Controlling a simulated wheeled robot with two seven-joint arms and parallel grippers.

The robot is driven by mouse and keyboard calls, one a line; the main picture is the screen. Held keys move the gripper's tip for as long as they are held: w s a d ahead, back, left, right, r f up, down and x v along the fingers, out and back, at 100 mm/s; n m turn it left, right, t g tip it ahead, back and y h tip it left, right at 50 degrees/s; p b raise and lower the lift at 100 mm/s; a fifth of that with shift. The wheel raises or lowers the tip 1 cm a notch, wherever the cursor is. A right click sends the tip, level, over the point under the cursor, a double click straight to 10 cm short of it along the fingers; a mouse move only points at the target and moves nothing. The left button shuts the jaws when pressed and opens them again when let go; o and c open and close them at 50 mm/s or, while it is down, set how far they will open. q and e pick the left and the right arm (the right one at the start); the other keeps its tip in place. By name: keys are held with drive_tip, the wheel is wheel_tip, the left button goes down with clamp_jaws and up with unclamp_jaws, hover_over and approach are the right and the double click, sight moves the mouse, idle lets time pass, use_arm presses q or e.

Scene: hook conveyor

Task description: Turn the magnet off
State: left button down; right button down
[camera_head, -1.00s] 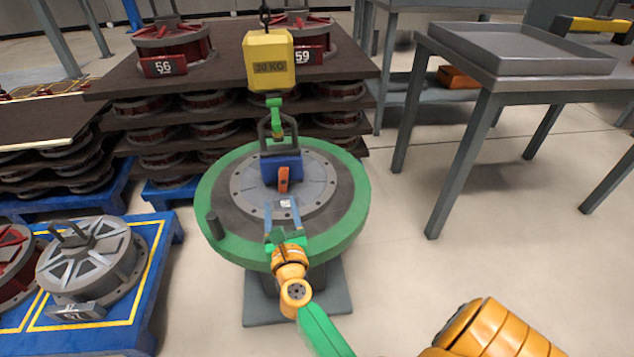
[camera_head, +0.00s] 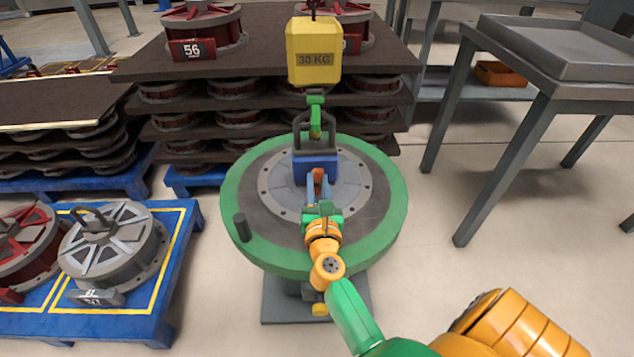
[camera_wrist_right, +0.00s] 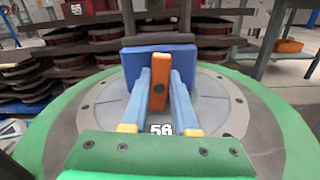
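The magnet is a blue block (camera_head: 315,168) hanging under a yellow 30 KG block (camera_head: 314,52), low over a grey round part on a green-rimmed turntable (camera_head: 385,215). It also shows in the right wrist view (camera_wrist_right: 135,62). An orange lever (camera_wrist_right: 159,85) stands on its near face, roughly upright with a slight tilt. My right gripper (camera_head: 318,180) reaches it from the front. Its two blue fingers (camera_wrist_right: 161,85) stand on either side of the lever, and their tips appear to press on it. My left gripper is not in view.
A blue pallet (camera_head: 180,240) with red and grey round parts lies at the left. Stacked boards with red parts (camera_head: 192,50) stand behind the turntable. A grey table (camera_head: 560,75) with a tray is at the right. Bare floor lies between it and the turntable.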

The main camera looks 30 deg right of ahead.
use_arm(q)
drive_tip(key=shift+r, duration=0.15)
use_arm(e)
drive_tip(key=shift+r+n+p, duration=0.1)
drive_tip(key=shift+n+p, duration=0.3)
drive_tip(key=shift+n, duration=0.3)
drive_tip(key=shift+a+n, duration=0.1)
drive_tip(key=shift+n, duration=0.2)
drive_tip(key=c, duration=0.7)
unclamp_jaws()
drive_tip(key=shift+w+f, duration=0.1)
drive_tip(key=shift+f, duration=0.1)
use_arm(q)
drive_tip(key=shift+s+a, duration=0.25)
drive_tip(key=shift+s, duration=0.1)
